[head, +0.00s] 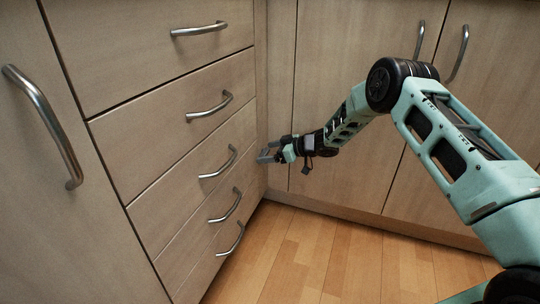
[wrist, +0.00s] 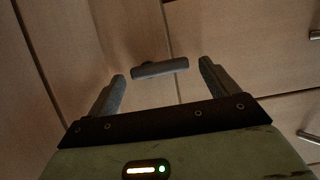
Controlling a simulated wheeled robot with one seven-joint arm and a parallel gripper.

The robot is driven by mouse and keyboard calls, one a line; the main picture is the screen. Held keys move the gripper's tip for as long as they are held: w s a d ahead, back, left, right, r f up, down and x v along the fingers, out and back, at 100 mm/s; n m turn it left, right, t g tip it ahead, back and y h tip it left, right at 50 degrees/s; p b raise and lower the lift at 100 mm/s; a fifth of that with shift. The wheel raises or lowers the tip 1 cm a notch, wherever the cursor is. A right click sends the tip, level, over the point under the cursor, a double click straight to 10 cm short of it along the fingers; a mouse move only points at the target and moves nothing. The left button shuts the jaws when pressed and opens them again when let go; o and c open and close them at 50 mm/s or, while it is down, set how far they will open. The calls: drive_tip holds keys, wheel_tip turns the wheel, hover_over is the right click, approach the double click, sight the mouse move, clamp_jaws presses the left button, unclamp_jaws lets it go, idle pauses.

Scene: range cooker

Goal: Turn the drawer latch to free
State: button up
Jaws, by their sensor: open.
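The drawer latch (wrist: 160,68) shows in the wrist view as a short dark grey bar on a darker round stub, fixed to the wooden front. The bar lies roughly crosswise in that picture, its right end slightly higher. My gripper (wrist: 162,73) is open, with one finger left and one right of the bar. A gap shows at both ends of the bar, and I see no contact. How far the fingertips are from the front is hard to tell. In the head view my gripper (head: 266,155) is at the right edge of the drawer stack, and I cannot make out the latch there.
A stack of several drawers with curved metal handles (head: 208,108) stands left of my gripper. A tall door with a handle (head: 45,125) is at far left. Cupboard doors (head: 340,60) close off the back right. The wooden floor (head: 310,255) is clear.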

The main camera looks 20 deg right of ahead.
drive_tip(key=c, duration=1)
